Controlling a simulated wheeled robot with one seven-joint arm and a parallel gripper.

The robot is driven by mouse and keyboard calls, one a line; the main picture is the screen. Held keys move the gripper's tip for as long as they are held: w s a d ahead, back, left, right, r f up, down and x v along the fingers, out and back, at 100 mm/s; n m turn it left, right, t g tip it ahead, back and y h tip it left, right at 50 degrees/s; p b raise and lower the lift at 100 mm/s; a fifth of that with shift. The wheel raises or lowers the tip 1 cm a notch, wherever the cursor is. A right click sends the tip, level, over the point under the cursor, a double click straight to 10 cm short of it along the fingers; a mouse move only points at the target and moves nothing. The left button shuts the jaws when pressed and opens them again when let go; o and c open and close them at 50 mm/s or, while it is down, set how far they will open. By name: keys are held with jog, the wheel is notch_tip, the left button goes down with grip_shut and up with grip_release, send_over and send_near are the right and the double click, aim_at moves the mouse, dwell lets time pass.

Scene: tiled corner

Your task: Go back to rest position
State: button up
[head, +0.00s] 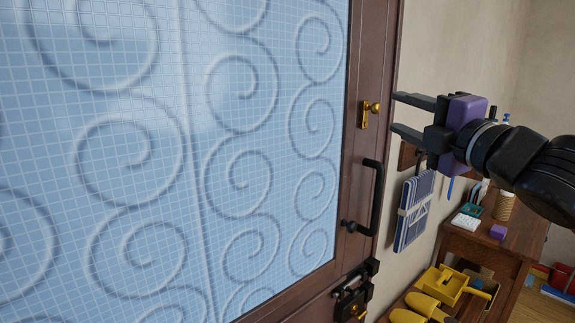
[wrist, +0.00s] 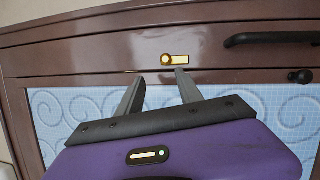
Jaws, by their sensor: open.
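My gripper (head: 408,116) is open and empty, raised at the right of the head view with its two dark fingers pointing left at the door's edge. The door (head: 354,90) has a dark brown frame and a blue tiled panel with raised spirals. A brass knob (head: 372,107) on a small plate sits just left of my fingertips.
A black latch (head: 354,292) is low on the door. A blue striped cloth (head: 414,212) hangs on the wall below my gripper. A wooden table (head: 512,248) holds a purple block (head: 498,231) and small items. Yellow scoops (head: 440,288) lie at the lower right.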

jog(key=s+a+r+m+t+y, duration=0.1)
jog(key=s+r+m+t+y, duration=0.45)
jog(key=s, duration=0.35)
jog(key=s+d+f+m+g+h, duration=0.1)
jog(key=s+f+m+h, duration=0.5)
jog(key=f, duration=0.4)
jog(key=s+f+m+h, duration=0.4)
jog(key=f+m+h, duration=0.1)
jog(key=f+m, duration=0.45)
jog(key=s+d+f+m+g+h, duration=0.1)
jog(key=s+f+m+h, duration=0.5)
jog(key=f, duration=0.5)
jog(key=s+a+f+n+g+y, duration=0.2)
jog(key=s+f+g+y, duration=0.1)
jog(key=s+f, duration=0.7)
jog(key=s+a+f+n+g+y, duration=0.2)
jog(key=s+a+f+g+y, duration=0.1)
jog(key=s+f, duration=0.7)
jog(key=s+g+b, duration=0.1)
jog(key=s, duration=0.2)
jog(key=shift+s+a, duration=0.15)
jog(key=shift+a, duration=0.05)
jog(key=shift+f+g, duration=0.1)
jog(key=shift+g, duration=0.15)
